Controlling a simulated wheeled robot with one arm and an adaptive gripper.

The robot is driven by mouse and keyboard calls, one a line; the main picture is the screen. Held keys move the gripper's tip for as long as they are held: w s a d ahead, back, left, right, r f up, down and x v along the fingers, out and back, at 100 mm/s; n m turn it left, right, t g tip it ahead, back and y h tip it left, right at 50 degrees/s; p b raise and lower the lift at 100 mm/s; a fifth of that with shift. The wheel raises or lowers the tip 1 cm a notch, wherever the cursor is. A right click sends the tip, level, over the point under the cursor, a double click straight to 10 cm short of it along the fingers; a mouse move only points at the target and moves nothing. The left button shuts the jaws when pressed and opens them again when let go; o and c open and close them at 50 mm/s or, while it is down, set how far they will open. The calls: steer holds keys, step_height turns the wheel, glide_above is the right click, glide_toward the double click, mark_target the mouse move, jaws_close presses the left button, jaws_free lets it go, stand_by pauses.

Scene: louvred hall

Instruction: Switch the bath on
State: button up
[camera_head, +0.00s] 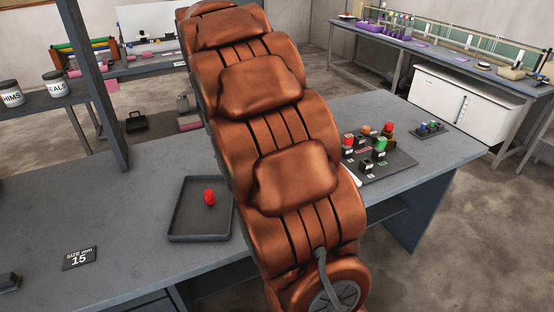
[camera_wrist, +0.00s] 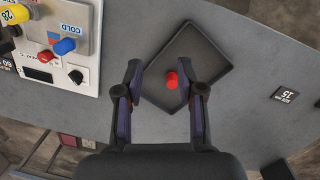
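In the wrist view, a pale unit (camera_wrist: 68,82) at the upper left has a dark display (camera_wrist: 38,75), a black knob (camera_wrist: 76,76), a red knob or button (camera_wrist: 46,56) and a blue one (camera_wrist: 64,46) beside a COLD label. It may be the bath; I cannot tell whether it is on. My gripper (camera_wrist: 162,68) is open and empty, its fingers spread above the bench and apart from the unit. A small red piece (camera_wrist: 171,80) shows between the fingers, lying in a dark tray (camera_wrist: 205,42). My arm hides part of the bench in the head view.
The tray (camera_head: 190,238) with the red piece (camera_head: 209,197) also shows in the head view. Right of my arm, a dark board (camera_head: 388,173) carries several red- and green-topped items. An upright post (camera_head: 95,90) rises behind.

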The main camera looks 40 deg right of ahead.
steer(key=w+d+f+n, duration=0.1)
steer(key=w+d+f, duration=0.2)
steer(key=d, duration=0.6)
steer(key=w+d+f+n, duration=0.1)
steer(key=w+d+f, duration=0.3)
steer(key=d, duration=0.5)
steer(key=w+d+f+n+t, duration=0.1)
steer(key=w+d+f, duration=0.2)
steer(key=d, duration=0.6)
steer(key=shift+w+d+f+y, duration=0.1)
steer(key=shift+w+y, duration=0.05)
steer(key=shift+w, duration=0.45)
steer(key=shift+w+d+f+y, duration=0.1)
steer(key=shift+w+y, duration=0.05)
steer(key=shift+w, duration=0.45)
step_height(320, 180, down, 9)
steer(key=b, duration=0.4)
steer(key=shift+s, duration=0.1)
steer(key=shift+f+b, duration=0.3)
steer(key=shift+b, duration=0.15)
jaws_close()
